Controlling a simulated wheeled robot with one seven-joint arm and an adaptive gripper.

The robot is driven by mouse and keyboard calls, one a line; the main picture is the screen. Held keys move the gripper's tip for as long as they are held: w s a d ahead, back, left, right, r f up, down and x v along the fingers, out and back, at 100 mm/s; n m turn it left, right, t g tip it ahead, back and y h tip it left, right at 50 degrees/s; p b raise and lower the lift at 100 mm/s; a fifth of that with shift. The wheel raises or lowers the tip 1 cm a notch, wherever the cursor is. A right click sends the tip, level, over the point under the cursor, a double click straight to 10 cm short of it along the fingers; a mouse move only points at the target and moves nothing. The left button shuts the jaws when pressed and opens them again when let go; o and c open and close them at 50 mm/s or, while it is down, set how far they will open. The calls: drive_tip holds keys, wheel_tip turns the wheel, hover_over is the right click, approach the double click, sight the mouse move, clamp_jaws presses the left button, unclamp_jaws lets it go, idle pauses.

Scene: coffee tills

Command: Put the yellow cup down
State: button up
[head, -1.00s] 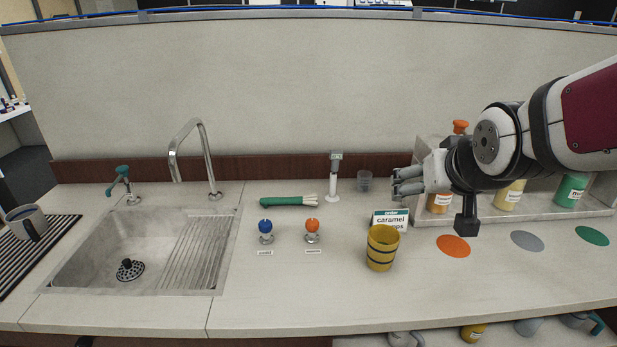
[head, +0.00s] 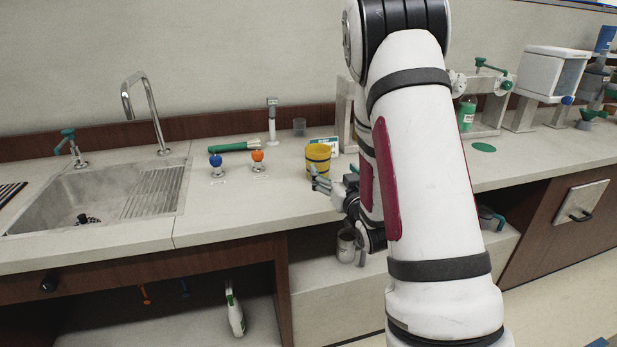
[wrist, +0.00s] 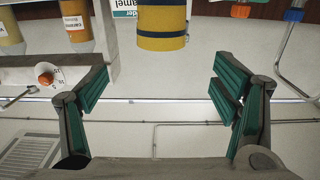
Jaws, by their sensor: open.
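The yellow cup (head: 318,158) with dark bands stands upright on the counter in the head view, in front of a small order card (head: 328,144). It also shows at the top of the wrist view (wrist: 162,22), beyond the fingertips. My gripper (head: 318,182) is just in front of the cup, near the counter's front edge, partly hidden by my arm. In the wrist view my gripper (wrist: 160,85) has its green-padded fingers spread wide with nothing between them.
A sink (head: 110,195) with a tall tap lies to the left. My arm hides the counter's middle right.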

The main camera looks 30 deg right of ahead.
sight(318, 149)
drive_tip(key=x, duration=1.3)
drive_tip(key=shift+w+r, duration=0.1)
drive_tip(key=shift+w, duration=0.2)
drive_tip(key=c, duration=1.9)
